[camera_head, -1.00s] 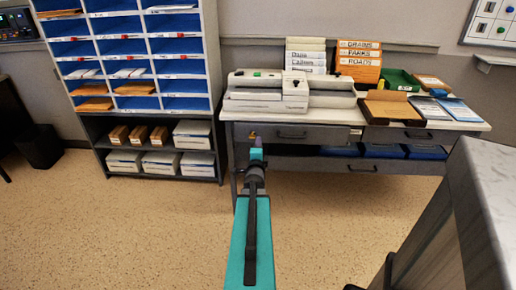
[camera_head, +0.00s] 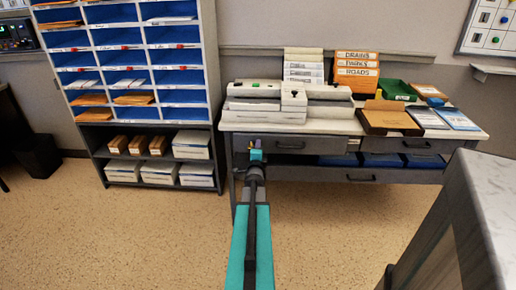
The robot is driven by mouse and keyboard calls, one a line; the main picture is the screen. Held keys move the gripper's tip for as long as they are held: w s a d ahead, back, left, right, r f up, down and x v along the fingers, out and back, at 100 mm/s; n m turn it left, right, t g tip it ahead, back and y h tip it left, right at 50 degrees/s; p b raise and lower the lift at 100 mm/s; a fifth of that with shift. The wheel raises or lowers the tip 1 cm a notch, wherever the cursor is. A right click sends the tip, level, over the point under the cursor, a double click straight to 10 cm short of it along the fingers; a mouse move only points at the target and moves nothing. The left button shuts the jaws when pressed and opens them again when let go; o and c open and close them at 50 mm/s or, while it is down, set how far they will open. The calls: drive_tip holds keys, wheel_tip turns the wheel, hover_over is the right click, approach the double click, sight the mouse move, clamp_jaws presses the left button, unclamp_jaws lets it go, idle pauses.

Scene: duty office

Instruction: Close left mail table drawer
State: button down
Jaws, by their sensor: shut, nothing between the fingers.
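The mail table (camera_head: 470,128) stands against the back wall. Its left drawer (camera_head: 310,146) has a grey front with a dark handle, under the left half of the tabletop. How far it stands out is hard to tell from this angle. My gripper (camera_head: 256,146) is at the far end of my teal arm, in front of the left end of that drawer front, left of the handle. It is shut and holds nothing. It hides a small part of the drawer front, and I cannot tell whether it touches.
The right drawer (camera_head: 400,145) is beside it, above a lower shelf with blue bins (camera_head: 382,160). Binders, trays and a brown box (camera_head: 388,118) sit on top. A pigeonhole shelf (camera_head: 217,100) stands left. A grey-topped cabinet (camera_head: 480,190) is close on the right. The floor between is clear.

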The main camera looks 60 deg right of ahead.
drive_tip(key=shift+d, duration=0.1)
drive_tip(key=shift+b+x, duration=0.8)
drive_tip(key=shift+x, duration=1.15)
drive_tip(key=shift+w+d, duration=0.1)
drive_tip(key=shift+d, duration=0.1)
drive_tip(key=shift+d+r, duration=0.1)
drive_tip(key=shift+r, duration=0.15)
